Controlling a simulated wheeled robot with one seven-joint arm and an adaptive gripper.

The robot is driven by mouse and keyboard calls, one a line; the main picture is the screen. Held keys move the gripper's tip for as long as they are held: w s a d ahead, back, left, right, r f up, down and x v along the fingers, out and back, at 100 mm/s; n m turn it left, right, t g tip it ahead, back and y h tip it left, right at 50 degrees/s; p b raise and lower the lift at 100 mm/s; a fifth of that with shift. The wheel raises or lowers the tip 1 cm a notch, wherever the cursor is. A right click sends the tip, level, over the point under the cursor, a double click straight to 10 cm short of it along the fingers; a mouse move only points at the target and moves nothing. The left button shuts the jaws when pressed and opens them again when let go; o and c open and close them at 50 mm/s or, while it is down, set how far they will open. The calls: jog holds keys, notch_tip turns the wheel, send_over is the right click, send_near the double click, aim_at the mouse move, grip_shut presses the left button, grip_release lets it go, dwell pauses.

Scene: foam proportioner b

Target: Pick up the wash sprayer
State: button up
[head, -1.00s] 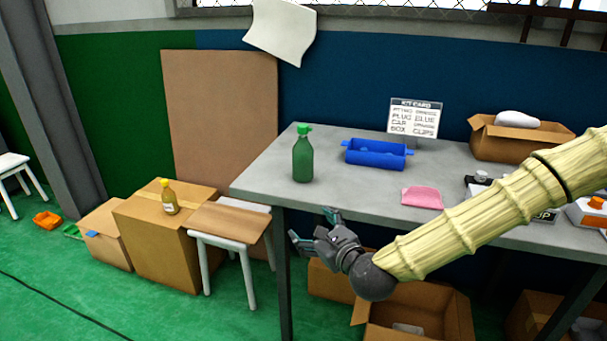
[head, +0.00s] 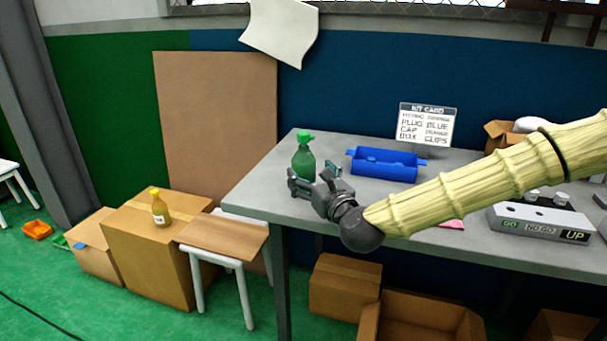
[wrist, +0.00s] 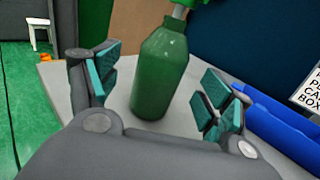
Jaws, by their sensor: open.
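A green bottle with a green cap (head: 304,157), which I take to be the wash sprayer, stands upright near the left end of the grey table (head: 256,196). My gripper (head: 316,178) is in front of it and hides its lower part in the head view. In the wrist view the green bottle (wrist: 160,68) stands between the teal-padded fingers of my open gripper (wrist: 164,90). Gaps show on both sides, so the fingers look apart from it. Its top is cut off by the picture edge.
A blue tray (head: 385,174) lies right of the bottle, with a kit card (head: 427,125) behind it. A grey gauge box (head: 540,222) is further right. A yellow bottle (head: 160,210) stands on a cardboard box (head: 150,262) left of the table, beside a stool (head: 222,235).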

jog(key=shift+x, duration=2.6)
jog(key=shift+w+d, duration=0.1)
jog(key=shift+d, duration=0.05)
jog(key=c, duration=1.3)
